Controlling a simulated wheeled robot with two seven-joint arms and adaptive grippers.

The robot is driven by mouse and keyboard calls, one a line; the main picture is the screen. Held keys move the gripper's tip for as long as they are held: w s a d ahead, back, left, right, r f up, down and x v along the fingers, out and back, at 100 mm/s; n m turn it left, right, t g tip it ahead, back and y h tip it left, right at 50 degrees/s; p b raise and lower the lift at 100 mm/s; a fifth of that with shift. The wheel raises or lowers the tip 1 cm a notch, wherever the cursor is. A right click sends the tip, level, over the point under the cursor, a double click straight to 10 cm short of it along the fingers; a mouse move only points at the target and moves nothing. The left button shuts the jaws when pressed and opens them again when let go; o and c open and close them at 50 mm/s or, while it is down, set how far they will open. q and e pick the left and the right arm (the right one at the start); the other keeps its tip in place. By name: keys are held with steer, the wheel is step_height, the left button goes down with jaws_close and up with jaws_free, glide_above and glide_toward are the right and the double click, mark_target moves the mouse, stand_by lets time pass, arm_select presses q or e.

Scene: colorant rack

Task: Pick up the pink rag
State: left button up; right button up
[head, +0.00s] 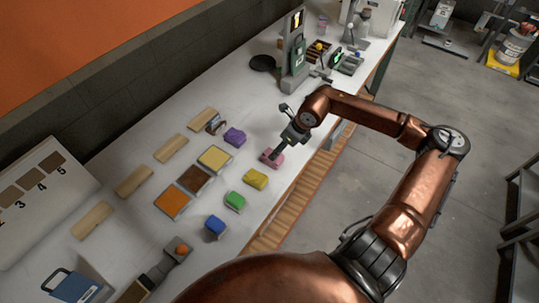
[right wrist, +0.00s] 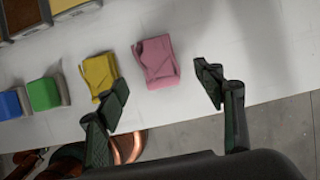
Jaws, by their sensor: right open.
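The pink rag (head: 271,157) is a small folded bundle on the white table, near its front edge, in the head view. It also shows in the right wrist view (right wrist: 156,62), to the right of a yellow rag. My right gripper (head: 277,153) is directly over or beside the pink rag in the head view. In the right wrist view my right gripper (right wrist: 165,100) has its two fingers wide apart and nothing between them touching; the rag lies beyond the fingertips, between their lines. My left gripper is not in view.
A yellow rag (head: 255,179) lies close to the pink one, with green (head: 235,201), blue (head: 215,226) and purple (head: 235,137) rags nearby. Coloured trays (head: 172,202) and wooden blocks (head: 134,181) lie farther back. A grey device (head: 294,62) stands beyond my gripper.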

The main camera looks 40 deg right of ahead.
steer(key=shift+w+f, duration=0.15)
steer(key=shift+f, duration=0.25)
steer(key=x, duration=0.6)
steer(key=shift+w+a, duration=0.2)
steer(key=shift+a, duration=0.1)
steer(key=shift+f, duration=0.25)
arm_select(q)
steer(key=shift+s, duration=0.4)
arm_select(e)
steer(key=c, duration=1.3)
steer(key=shift+o, duration=0.2)
